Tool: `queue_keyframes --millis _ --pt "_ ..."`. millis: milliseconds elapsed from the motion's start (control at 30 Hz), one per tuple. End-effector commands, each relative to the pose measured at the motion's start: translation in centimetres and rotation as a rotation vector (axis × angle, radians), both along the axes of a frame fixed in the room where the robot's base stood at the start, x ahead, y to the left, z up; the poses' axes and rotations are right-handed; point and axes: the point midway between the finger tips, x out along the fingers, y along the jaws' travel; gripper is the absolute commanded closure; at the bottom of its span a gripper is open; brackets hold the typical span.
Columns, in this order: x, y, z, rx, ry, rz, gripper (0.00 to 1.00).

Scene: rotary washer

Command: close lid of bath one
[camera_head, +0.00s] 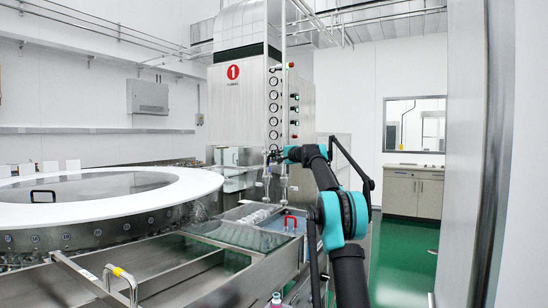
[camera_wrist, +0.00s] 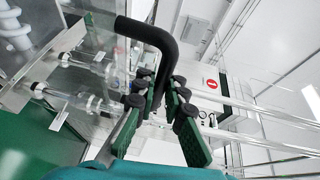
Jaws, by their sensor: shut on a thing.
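My gripper (camera_head: 275,156) is at the far side of the sink line, below the column of gauges. In the wrist view my gripper (camera_wrist: 160,97) has its green-padded fingers shut on a black bent handle (camera_wrist: 150,33). The handle's bar passes between the fingers. A clear panel with glints shows around the handle, and its edges are hard to make out. In the head view the lid that this handle belongs to cannot be told clearly. A basin (camera_head: 262,216) with clear glassware lies below my gripper. A red handle (camera_head: 289,221) stands at its right part.
The large round washer (camera_head: 120,205) with a white rim fills the left, with a black handle (camera_head: 42,194) on its top. Steel sinks (camera_head: 180,272) with a yellow-and-steel handle (camera_head: 122,275) lie in front. The tall steel cabinet (camera_head: 240,98) bears a red number one sign.

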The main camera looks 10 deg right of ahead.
Motion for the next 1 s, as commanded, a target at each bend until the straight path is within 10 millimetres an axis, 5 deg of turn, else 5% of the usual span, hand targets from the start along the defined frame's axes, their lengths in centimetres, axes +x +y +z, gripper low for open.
queue_keyframes --millis 367,1000 --pt "-1.5 -2.2 -0.4 0.071 -0.051 -0.002 1.0" --pt "-8.9 -12.2 -5.5 0.439 -0.32 -0.002 1.0"
